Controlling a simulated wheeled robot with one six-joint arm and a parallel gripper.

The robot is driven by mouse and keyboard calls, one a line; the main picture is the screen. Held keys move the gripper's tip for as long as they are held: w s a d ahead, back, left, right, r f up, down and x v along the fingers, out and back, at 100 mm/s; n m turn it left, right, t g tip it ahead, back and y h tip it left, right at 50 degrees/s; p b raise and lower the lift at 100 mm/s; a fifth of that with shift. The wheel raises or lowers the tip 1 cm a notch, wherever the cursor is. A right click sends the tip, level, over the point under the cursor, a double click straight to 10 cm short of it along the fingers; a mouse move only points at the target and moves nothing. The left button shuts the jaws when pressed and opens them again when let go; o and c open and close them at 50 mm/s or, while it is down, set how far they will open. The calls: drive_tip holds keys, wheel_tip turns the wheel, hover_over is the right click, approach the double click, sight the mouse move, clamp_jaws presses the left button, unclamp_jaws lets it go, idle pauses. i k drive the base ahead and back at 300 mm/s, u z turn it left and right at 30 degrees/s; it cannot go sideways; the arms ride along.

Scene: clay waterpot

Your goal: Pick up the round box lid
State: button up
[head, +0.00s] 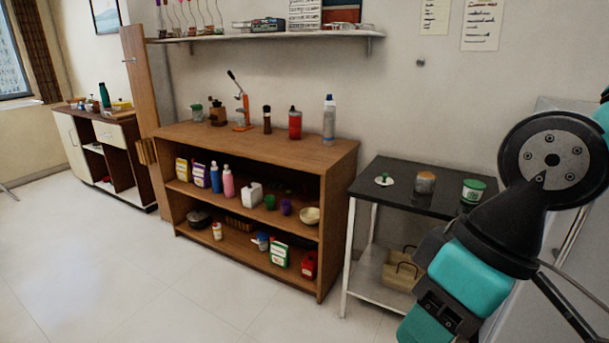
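On the dark-topped side table (405,188) at the right lie a small flat white round piece with a green knob (384,180), a brownish round container with a grey top (425,182), and a white and green round container (473,190). The flat knobbed piece looks like a lid lying by itself at the table's left side; I cannot tell for sure that it is the round box lid. My teal and black arm fills the right foreground, to the right of these things. My gripper's fingertips do not show.
A brown wooden shelf unit (255,146) left of the table holds bottles, boxes and bowls. A basket (402,268) stands on the table's lower shelf. A wall shelf (265,37) hangs above. The tiled floor (130,275) in front is clear.

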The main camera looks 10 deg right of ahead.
sight(383, 180)
drive_tip(key=u, duration=0.55)
drive_tip(key=i, duration=0.8)
drive_tip(key=u, duration=0.4)
drive_tip(key=i, duration=1.15)
drive_tip(key=z, duration=0.45)
drive_tip(key=i, duration=0.8)
drive_tip(key=z, duration=1.2)
drive_tip(key=i, duration=0.6)
drive_tip(key=z, duration=0.55)
